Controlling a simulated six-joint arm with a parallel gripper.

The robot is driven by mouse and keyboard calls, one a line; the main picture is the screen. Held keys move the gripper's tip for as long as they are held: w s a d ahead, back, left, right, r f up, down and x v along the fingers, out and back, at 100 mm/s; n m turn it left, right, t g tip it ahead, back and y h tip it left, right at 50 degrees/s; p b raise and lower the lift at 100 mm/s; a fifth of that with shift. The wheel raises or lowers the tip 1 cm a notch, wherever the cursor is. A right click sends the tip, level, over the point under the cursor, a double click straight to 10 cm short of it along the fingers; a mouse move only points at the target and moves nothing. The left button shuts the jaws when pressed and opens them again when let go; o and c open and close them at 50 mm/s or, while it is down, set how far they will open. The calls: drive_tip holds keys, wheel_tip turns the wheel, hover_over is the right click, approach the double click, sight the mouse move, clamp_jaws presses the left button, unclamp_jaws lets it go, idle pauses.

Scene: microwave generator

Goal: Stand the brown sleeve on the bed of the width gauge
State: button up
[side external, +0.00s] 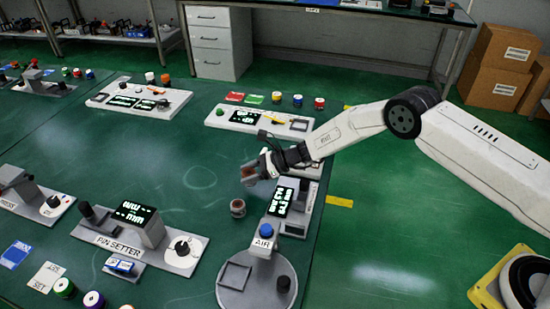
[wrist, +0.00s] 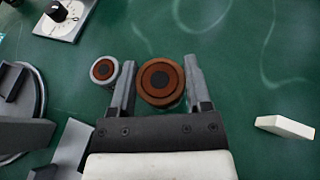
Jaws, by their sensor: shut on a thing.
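My gripper (side external: 262,164) is shut on the brown sleeve (wrist: 161,84), which shows in the wrist view as brown rings around a dark centre, between the two fingers. In the side external view the sleeve (side external: 249,173) is small and hangs at the gripper's tip above the green table. A grey-rimmed part with a red-brown ring (wrist: 104,71) is just outside the left finger in the wrist view. In the side external view a similar small part (side external: 238,208) stands below the gripper. I cannot tell which station is the width gauge; no label naming it is readable.
The station marked AIR (side external: 262,242) has a round grey base and a blue knob. A station with a lit display (side external: 281,199) is right behind it. The pin setter (side external: 140,240) is to the left. A white block (wrist: 285,126) lies at right in the wrist view. Green table between is clear.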

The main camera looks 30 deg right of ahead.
drive_tip(key=shift+w+a+f, duration=0.15)
drive_tip(key=shift+w+f, duration=0.35)
drive_tip(key=shift+f, duration=1.35)
drive_tip(key=shift+f, duration=0.25)
drive_tip(key=o, duration=1.3)
drive_tip(key=shift+r, duration=0.1)
drive_tip(key=shift+v, duration=3.9)
drive_tip(key=shift+o, duration=0.2)
drive_tip(key=shift+s+a, duration=0.1)
drive_tip(key=shift+s, duration=0.05)
